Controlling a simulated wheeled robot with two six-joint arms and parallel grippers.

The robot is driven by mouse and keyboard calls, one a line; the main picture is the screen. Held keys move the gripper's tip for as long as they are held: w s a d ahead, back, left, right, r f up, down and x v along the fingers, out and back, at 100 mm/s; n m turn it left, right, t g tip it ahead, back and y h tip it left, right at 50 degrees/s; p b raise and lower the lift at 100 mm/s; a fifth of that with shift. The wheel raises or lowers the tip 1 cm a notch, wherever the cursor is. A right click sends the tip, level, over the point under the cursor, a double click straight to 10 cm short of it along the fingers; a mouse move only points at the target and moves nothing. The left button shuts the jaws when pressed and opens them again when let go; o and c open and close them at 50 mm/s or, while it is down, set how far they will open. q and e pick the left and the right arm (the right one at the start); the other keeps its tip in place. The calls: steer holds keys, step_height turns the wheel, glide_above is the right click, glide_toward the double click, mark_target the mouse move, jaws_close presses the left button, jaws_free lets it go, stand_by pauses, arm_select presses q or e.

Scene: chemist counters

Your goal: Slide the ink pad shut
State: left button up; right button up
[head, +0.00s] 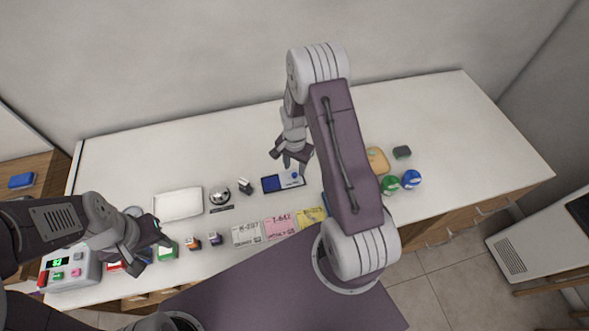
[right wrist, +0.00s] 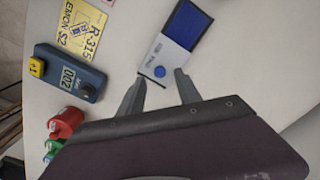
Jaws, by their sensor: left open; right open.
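The ink pad (head: 283,182) lies on the counter below and beside my right gripper (head: 290,160) in the head view. Its dark blue pad is exposed at the left, and a pale section with a blue dot is at the right. In the right wrist view the ink pad (right wrist: 176,42) lies beyond the fingertips, blue part farther away and pale end nearer. My right gripper (right wrist: 161,78) is open and empty, its fingers spread to either side of the pale end, apparently short of it. My left gripper (head: 158,248) is open and empty over the counter's left front.
A white tray (head: 178,204), a bell (head: 220,196) and a small dark item (head: 245,186) stand left of the pad. Cards (head: 281,225) lie in front. A blue counter device (right wrist: 70,73) is near the right gripper. Green (head: 390,185) and blue (head: 411,179) round items stand right.

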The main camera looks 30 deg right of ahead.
mark_target(294, 174)
step_height(294, 174, down, 3)
steer(key=shift+f, duration=0.15)
steer(key=shift+c, duration=0.3)
jaws_close()
stand_by(1.1)
